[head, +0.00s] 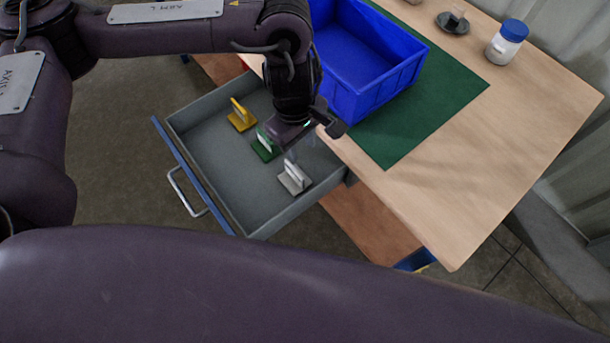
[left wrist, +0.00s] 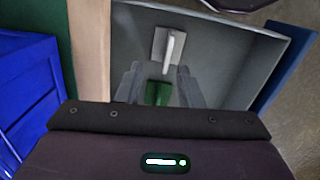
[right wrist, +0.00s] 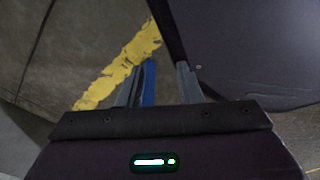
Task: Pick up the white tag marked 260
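The white tag (head: 294,178) stands in the open grey drawer, a flat base with an upright handle plate. It also shows in the left wrist view (left wrist: 168,47), beyond the fingertips. No number can be read on it. A green tag (head: 265,147) is beside it, partly hidden by my left gripper; in the left wrist view it lies between the fingers (left wrist: 157,94). A yellow tag (head: 241,116) is farther back. My left gripper (head: 286,150) is open, pointing down over the drawer, apart from the white tag. My right gripper (right wrist: 158,78) is open and empty.
The drawer (head: 205,165) has low walls and a blue front with a handle. A blue bin (head: 385,85) stands on a green mat (head: 405,137) on the wooden table (head: 470,160). A jar with a blue lid (head: 507,41) stands at the back right.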

